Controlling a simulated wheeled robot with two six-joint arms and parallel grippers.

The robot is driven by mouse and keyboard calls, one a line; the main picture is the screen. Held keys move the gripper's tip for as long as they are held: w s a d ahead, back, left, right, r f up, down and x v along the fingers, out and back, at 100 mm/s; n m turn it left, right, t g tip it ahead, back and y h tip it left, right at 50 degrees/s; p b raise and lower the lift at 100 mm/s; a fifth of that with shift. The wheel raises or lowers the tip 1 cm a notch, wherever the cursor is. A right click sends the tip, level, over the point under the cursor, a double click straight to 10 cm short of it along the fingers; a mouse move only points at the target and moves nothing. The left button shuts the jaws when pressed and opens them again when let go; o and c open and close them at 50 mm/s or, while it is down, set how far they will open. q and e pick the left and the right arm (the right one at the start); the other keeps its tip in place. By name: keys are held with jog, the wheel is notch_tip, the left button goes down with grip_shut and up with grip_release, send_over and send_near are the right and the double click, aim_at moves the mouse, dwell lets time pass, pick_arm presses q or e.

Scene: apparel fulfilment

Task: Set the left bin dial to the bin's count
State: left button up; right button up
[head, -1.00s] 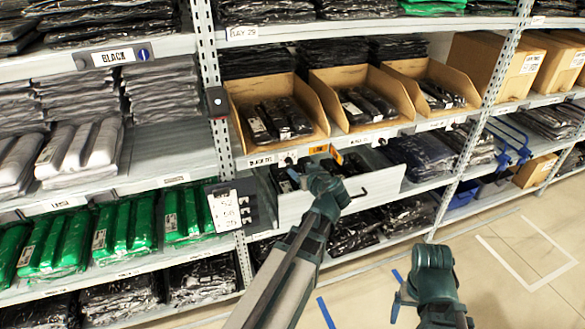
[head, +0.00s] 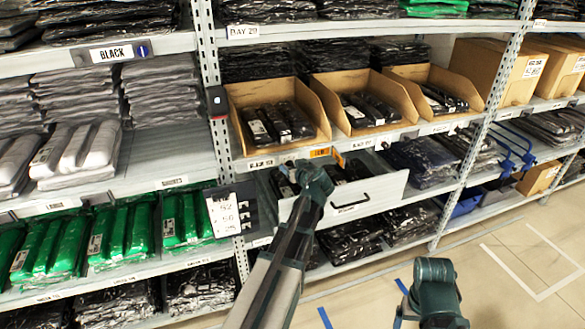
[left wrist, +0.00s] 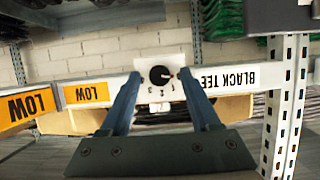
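The left bin (head: 236,112) is an open cardboard bin on the middle shelf, with black packages (head: 277,122) lying side by side in it. Its dial (left wrist: 160,75) is a black round knob on a white plate with small numbers, beside the BLACK TEE label (left wrist: 222,78). A light pointer mark on the knob seems to face right in the left wrist view. My left gripper (left wrist: 159,80) is open, its fingers to either side of the dial; contact cannot be told. In the head view, my left wrist (head: 312,180) hides the dial. My right arm (head: 435,285) is low; its fingers are unclear.
An open white drawer (head: 365,195) with black packages juts out below the bins, close to my left arm. Orange LOW tags (left wrist: 86,92) sit on the shelf edge. A shelf upright (left wrist: 285,105) stands close by. Two more cardboard bins (head: 352,72) stand to the right.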

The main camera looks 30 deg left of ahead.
pick_arm(q)
grip_shut()
dwell(0.3)
jog(key=m, duration=0.1)
jog(key=m+g+y+b, duration=0.1)
jog(key=shift+w+d+f+m+y, duration=0.2)
jog(key=shift+m+y, duration=0.1)
jog(key=shift+m, duration=0.1)
jog(key=shift+m+g+y+b, duration=0.6)
jog(key=shift+m+y+b, duration=0.1)
jog(key=shift+m, duration=0.5)
jog(key=shift+o, duration=0.2)
grip_release()
jog(key=shift+r, duration=0.1)
